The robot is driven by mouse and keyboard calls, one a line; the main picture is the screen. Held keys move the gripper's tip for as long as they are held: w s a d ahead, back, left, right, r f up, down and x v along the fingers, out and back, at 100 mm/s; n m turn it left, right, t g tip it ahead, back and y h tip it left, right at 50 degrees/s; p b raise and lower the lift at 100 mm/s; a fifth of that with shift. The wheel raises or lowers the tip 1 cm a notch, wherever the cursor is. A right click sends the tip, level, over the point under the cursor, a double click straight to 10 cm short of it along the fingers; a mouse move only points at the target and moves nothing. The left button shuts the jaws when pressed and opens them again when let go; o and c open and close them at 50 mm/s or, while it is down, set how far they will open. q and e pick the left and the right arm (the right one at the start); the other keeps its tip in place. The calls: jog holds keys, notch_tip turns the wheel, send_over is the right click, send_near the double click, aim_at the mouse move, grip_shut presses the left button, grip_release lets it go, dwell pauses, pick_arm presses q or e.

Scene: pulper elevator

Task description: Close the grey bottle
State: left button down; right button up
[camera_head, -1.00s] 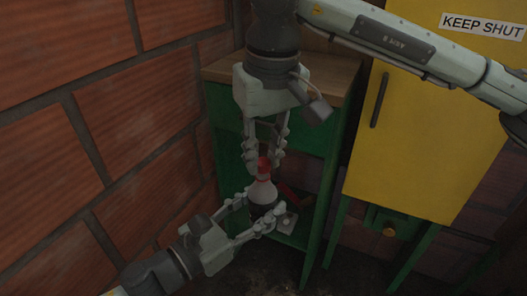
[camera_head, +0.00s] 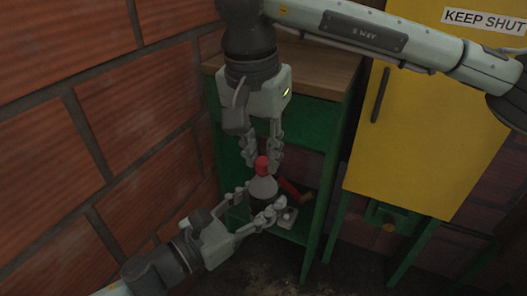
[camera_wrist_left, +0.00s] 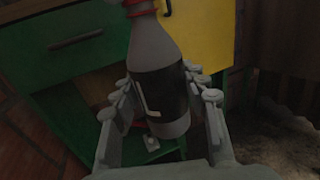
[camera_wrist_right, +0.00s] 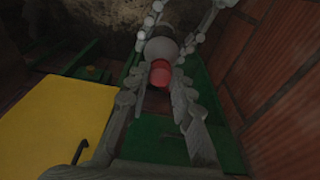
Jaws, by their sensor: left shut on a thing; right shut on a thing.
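The grey bottle (camera_head: 263,187) stands upright with a red cap (camera_head: 261,166) on its neck. My left gripper (camera_head: 260,203) is shut on the bottle's body from the lower left. The left wrist view shows the grey bottle (camera_wrist_left: 158,55) between the fingers, with a dark label and a bit of red at its top. My right gripper (camera_head: 262,160) points down from above and is shut on the red cap. In the right wrist view the red cap (camera_wrist_right: 160,72) lies between its fingertips. Whether the cap is fully seated cannot be told.
A green cabinet with a wooden top (camera_head: 318,66) stands behind the bottle. A red object (camera_head: 290,190) and a small pale item (camera_head: 288,214) are on its lower shelf. A brick wall (camera_head: 60,150) is on the left, a yellow cabinet (camera_head: 425,120) on the right.

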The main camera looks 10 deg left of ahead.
jog(key=m, duration=0.5)
jog(key=shift+a+h, duration=0.1)
jog(key=shift+h, duration=0.3)
jog(key=m+g, duration=0.1)
jog(key=m, duration=0.4)
jog(key=shift+w+m, duration=0.15)
jog(key=shift+m, duration=0.25)
jog(key=m+g, duration=0.1)
jog(key=m, duration=0.4)
jog(key=shift+w, duration=0.1)
jog(key=m, duration=0.5)
jog(key=shift+w+g, duration=0.1)
jog(key=shift+g, duration=0.2)
jog(key=m, duration=0.5)
jog(key=shift+f+m+y, duration=0.1)
jog(key=shift+m+y, duration=0.2)
jog(key=shift+m, duration=0.1)
jog(key=m, duration=0.5)
jog(key=shift+d+g+y, duration=0.2)
jog(key=shift+g+y, duration=0.1)
jog(key=shift+y, duration=0.1)
jog(key=m, duration=0.5)
jog(key=shift+d+y, duration=0.1)
jog(key=shift+y, duration=0.2)
jog(key=m, duration=0.6)
jog(key=shift+m+t+y, duration=0.4)
jog(key=o, duration=0.8)
